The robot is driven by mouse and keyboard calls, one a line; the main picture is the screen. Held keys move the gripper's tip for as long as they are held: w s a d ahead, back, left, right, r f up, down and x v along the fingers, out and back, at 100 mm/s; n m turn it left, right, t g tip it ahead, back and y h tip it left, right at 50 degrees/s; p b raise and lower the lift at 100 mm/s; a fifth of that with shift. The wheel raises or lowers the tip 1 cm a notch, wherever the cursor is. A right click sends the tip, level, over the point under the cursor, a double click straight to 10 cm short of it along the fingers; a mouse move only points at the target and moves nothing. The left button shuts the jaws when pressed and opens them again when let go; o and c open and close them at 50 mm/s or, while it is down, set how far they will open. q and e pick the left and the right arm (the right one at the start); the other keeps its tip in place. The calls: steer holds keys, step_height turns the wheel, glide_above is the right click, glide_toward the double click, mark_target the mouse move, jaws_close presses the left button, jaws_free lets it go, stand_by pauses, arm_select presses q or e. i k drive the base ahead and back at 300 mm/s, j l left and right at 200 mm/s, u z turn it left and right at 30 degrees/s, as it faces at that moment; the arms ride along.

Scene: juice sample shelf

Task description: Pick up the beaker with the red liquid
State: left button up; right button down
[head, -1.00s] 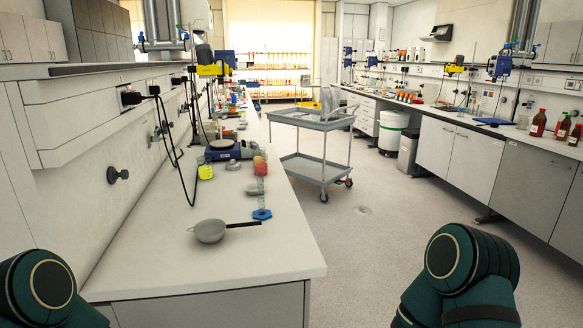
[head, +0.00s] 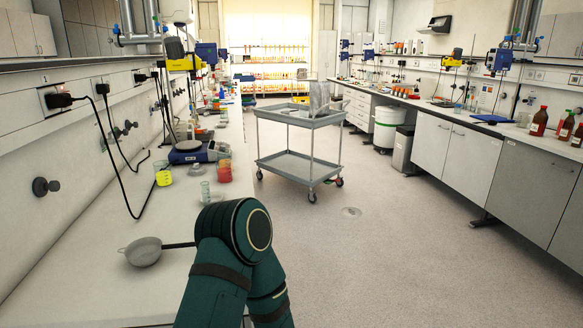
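The beaker with the red liquid (head: 224,172) stands upright on the left bench, near its right edge and just beyond a small clear glass vessel (head: 205,191). A beaker with yellow liquid (head: 163,174) stands to its left. Neither of my grippers is in view. One dark green arm of mine rises from the bottom middle, in front of the near end of the bench. Its bent joint shows below the red beaker in the picture, and no gripper is seen touching the beaker.
A strainer (head: 145,251) lies on the near bench top, its handle reaching my arm in the picture. A blue-based balance (head: 188,152) stands behind the beakers. A grey cart (head: 300,165) stands on the floor to the right, with open floor before it.

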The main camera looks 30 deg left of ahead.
mark_target(223, 165)
steer(key=i+l+z, duration=0.3)
steer(key=i+z, duration=0.15)
steer(key=i+l+z, duration=0.1)
steer(key=i+z, duration=0.35)
steer(key=i, duration=0.15)
steer(key=i+j+u, duration=0.1)
steer(key=i+u, duration=0.15)
steer(key=u, duration=0.2)
steer(key=i+u, duration=0.25)
steer(key=u, duration=0.2)
steer(key=i+l+u, duration=0.1)
steer(key=i+u, duration=0.15)
steer(key=u, duration=0.2)
